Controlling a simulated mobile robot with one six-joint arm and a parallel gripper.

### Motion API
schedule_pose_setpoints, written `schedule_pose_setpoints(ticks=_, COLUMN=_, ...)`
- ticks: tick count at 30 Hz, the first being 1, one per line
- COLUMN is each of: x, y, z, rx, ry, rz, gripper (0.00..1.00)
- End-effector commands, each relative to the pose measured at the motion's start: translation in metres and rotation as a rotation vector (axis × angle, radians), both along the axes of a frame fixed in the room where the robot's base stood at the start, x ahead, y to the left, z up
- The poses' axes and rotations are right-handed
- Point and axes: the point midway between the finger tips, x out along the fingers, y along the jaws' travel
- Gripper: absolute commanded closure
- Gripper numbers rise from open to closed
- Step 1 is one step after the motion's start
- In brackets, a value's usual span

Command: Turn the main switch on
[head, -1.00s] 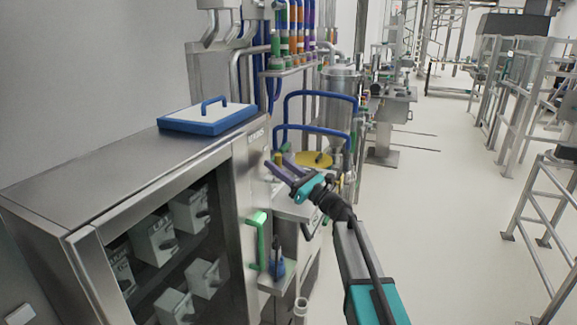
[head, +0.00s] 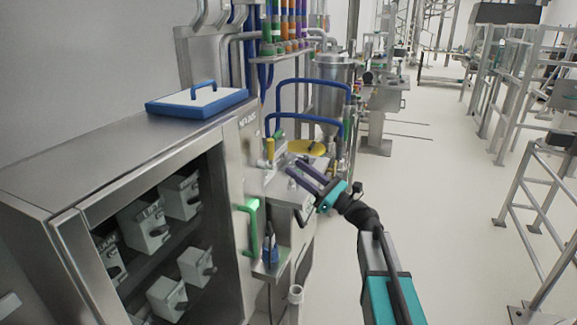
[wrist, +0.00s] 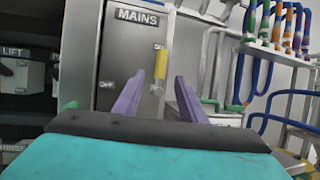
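The main switch is a yellow handle (wrist: 156,72) on a steel panel under a "MAINS" label in the wrist view. It points upright there. In the head view the yellow handle (head: 270,149) shows small at the right side of the steel cabinet (head: 246,180). My gripper (head: 292,166) has two purple fingers, spread apart with nothing between them. It is to the right of the handle in the head view. In the wrist view my gripper (wrist: 160,77) points towards the panel, and the handle shows between the fingertips, apart from them and beyond.
A green door handle (head: 250,225) sticks out from the cabinet front. A blue-rimmed lid (head: 196,102) lies on the cabinet top. Blue pipes (head: 308,82) and a steel hopper (head: 331,92) stand behind my gripper. The floor (head: 440,230) to the right is open.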

Motion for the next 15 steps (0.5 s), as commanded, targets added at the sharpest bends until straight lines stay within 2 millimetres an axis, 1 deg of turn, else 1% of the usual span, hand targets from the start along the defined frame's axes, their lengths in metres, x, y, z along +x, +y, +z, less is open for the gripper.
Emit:
schedule_pose_setpoints(ticks=3, x=-0.007, y=-0.010, z=-0.005, rx=0.000, ry=0.000, rz=-0.001, gripper=0.62)
schedule_pose_setpoints(ticks=6, x=-0.010, y=-0.014, z=-0.007, rx=0.000, ry=0.000, rz=0.000, gripper=0.62)
schedule_pose_setpoints(ticks=15, x=-0.011, y=-0.016, z=-0.008, rx=0.000, ry=0.000, rz=0.001, gripper=0.62)
